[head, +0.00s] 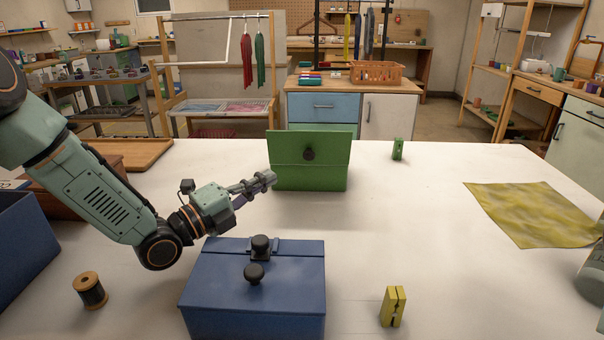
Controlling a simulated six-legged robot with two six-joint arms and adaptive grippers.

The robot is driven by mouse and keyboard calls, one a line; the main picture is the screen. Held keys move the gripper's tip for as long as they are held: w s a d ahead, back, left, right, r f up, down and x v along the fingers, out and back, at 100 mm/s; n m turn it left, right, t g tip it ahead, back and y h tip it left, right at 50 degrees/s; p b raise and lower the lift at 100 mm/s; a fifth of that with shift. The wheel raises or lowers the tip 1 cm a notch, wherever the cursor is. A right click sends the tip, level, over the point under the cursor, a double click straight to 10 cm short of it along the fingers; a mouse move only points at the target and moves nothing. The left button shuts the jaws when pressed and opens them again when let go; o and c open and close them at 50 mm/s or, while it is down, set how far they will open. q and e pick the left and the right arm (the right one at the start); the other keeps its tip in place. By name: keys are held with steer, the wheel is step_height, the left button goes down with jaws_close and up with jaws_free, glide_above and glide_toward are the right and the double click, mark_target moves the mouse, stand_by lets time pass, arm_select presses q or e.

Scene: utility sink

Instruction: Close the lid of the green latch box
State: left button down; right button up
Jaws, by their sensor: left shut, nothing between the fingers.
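The green box (310,180) stands on the white table near its far edge. Its green lid (333,150) stands raised, meeting the body's near top edge, with a round black knob (309,153) facing me. The box's inside is hidden behind the lid. My left gripper (269,179) is shut and empty, pointing right, close to the box's left front corner. I cannot tell whether it touches the box. My right gripper is not in view.
A blue box (255,310) with black knobs stands in front, below my left gripper. A green block (398,149), yellow block (393,306), thread spool (90,291) and yellow cloth (535,214) lie around. The table between the green box and cloth is clear.

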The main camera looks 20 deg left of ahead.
arm_select(q)
steer(key=shift+w+a+f, duration=0.15)
steer(key=shift+a+f, duration=0.2)
steer(key=shift+f, duration=0.25)
steer(key=b, duration=0.3)
glide_toward(313, 155)
steer(key=f+x, duration=0.1)
steer(key=x, duration=0.4)
steer(key=shift+w+d+r, duration=0.25)
steer(key=shift+w+r, duration=0.1)
steer(key=shift+r, duration=0.2)
steer(key=shift+d, duration=0.1)
steer(key=shift+r+p, duration=0.15)
steer(key=shift+p, duration=0.25)
